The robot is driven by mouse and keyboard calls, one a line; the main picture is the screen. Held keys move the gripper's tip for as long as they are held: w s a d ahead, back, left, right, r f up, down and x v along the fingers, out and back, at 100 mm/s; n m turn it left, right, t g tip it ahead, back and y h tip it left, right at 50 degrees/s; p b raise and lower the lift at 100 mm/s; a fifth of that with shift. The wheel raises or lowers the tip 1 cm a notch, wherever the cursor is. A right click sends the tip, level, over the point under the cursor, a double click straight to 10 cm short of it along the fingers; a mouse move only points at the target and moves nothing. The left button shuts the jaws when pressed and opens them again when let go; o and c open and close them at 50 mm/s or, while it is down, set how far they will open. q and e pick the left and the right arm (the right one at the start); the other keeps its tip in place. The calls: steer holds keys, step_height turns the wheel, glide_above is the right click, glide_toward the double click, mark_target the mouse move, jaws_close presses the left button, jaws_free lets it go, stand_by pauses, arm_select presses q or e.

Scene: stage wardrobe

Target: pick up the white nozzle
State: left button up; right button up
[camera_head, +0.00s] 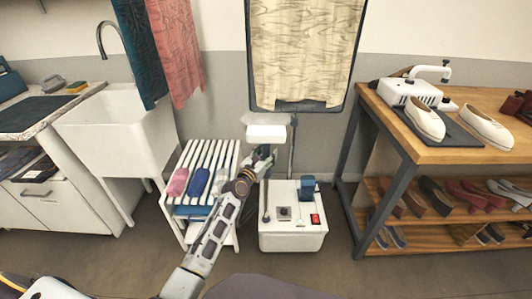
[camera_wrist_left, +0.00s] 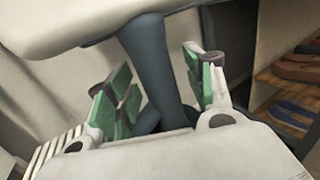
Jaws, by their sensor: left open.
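The white nozzle (camera_head: 266,131) is upright in front of the wall, below the hanging patterned cloth, above the white steamer base (camera_head: 292,241). It also shows large across the top of the left wrist view (camera_wrist_left: 95,20), with a blue-grey handle (camera_wrist_left: 148,62) running down from it. My left gripper (camera_head: 262,153) is just below the nozzle head. In the left wrist view its open green-padded fingers (camera_wrist_left: 158,78) stand on either side of the handle. Whether either pad touches it I cannot tell. My right gripper is not in view.
A white slatted rack (camera_head: 196,208) with pink and blue rolls stands left of the steamer base. A white sink (camera_head: 118,135) is farther left. A wooden bench (camera_head: 440,150) with shoes stands at the right. A thin pole (camera_head: 291,150) rises behind the base.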

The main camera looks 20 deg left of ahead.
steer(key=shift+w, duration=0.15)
arm_select(q)
steer(key=shift+c, duration=0.6)
steer(key=shift+r, duration=0.1)
jaws_close()
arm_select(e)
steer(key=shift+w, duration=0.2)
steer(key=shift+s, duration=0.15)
